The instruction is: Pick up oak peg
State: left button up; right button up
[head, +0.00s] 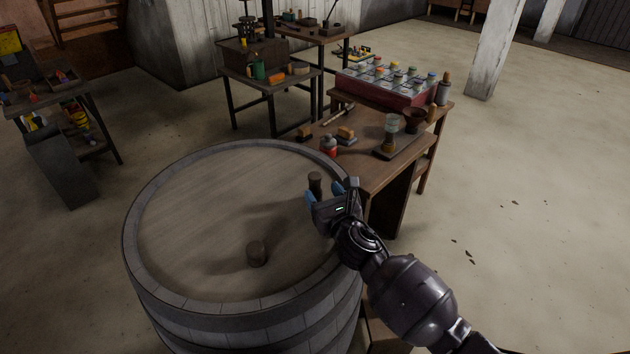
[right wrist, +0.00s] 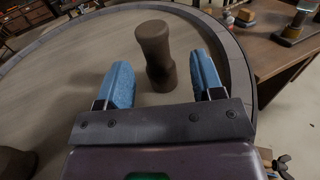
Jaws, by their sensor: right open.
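A brown waisted peg (head: 315,183), seemingly the oak peg, stands upright on the round barrel top (head: 200,215) near its right rim. It also shows in the right wrist view (right wrist: 157,52). My right gripper (head: 331,190) is open beside it at the barrel's right edge. In the right wrist view its two blue fingers (right wrist: 161,65) lie to either side of the peg, with gaps visible on both sides. The peg's lower part is partly hidden by the gripper in the head view. My left gripper is not in view.
A short brown stub (head: 256,254) stands on the barrel top nearer the front. The left part of the barrel top is clear.

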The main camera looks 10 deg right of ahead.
jog(key=w, duration=0.2)
jog(key=w+a, duration=0.1)
jog(key=w, duration=0.3)
jog(key=shift+w+a+r, duration=0.1)
jog(key=shift+a+r, duration=0.2)
jog(key=c, duration=1)
jog(key=shift+r+p, duration=0.3)
jog(key=shift+r, duration=0.25)
notch_tip(320, 180, up, 7)
jog(key=p, duration=0.2)
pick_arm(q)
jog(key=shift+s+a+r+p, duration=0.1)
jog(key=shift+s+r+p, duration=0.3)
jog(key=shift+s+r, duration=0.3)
pick_arm(e)
notch_tip(320, 180, up, 12)
send_over(311, 174)
jog(key=w, duration=0.1)
jog(key=shift+w+d, duration=0.2)
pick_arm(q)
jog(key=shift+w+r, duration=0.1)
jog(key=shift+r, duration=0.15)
